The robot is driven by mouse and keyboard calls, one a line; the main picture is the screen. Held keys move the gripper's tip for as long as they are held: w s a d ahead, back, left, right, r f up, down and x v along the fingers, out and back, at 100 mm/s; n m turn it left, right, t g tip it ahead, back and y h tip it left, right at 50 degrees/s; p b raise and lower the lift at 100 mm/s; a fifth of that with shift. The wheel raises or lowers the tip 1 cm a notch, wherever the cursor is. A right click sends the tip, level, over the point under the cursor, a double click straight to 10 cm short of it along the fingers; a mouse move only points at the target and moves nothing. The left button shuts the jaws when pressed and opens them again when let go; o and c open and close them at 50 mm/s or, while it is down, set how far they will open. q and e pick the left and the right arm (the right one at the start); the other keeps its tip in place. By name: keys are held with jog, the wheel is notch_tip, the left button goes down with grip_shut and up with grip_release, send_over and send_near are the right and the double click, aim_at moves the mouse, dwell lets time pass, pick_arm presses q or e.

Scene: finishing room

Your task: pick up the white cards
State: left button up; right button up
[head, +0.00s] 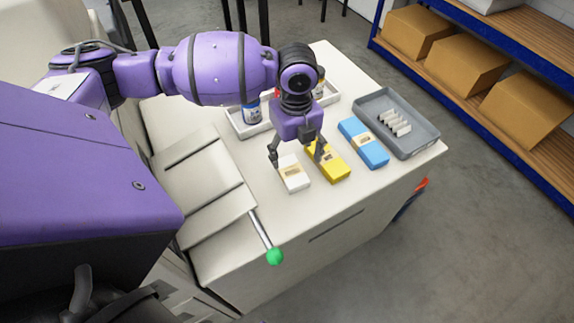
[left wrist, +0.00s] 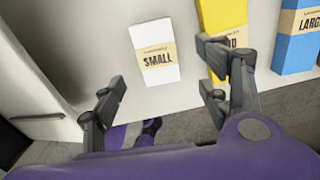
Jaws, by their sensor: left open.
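The white cards (head: 293,182) are a small white block with a tan band, lying on the light bench top. In the left wrist view the white cards (left wrist: 152,36) carry a band reading "SMALL". My left gripper (head: 297,157) is open above them, its two fingers apart toward either side of the block in the head view. In the left wrist view the open fingers of my left gripper (left wrist: 160,86) hold nothing, and the block lies beyond the gap between them. I see no contact. My right gripper is not in view.
A yellow block (head: 334,171) lies close to the right finger, then a blue block (head: 371,153). A grey tray (head: 428,142) holds several white pieces. A white tray (head: 240,128) with a bottle stands behind. A lever with a green knob (head: 275,256) juts at the front left.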

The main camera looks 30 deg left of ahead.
aim_at(293, 178)
pick_arm(q)
jog(key=f, duration=0.2)
jog(key=shift+s+d+f, duration=0.15)
jog(key=shift+s+f, duration=0.05)
jog(key=shift+f, duration=0.15)
notch_tip(293, 178, down, 5)
jog(key=shift+r, duration=0.1)
jog(key=shift+a, duration=0.2)
jog(key=c, duration=1.3)
jog(key=shift+r, duration=0.15)
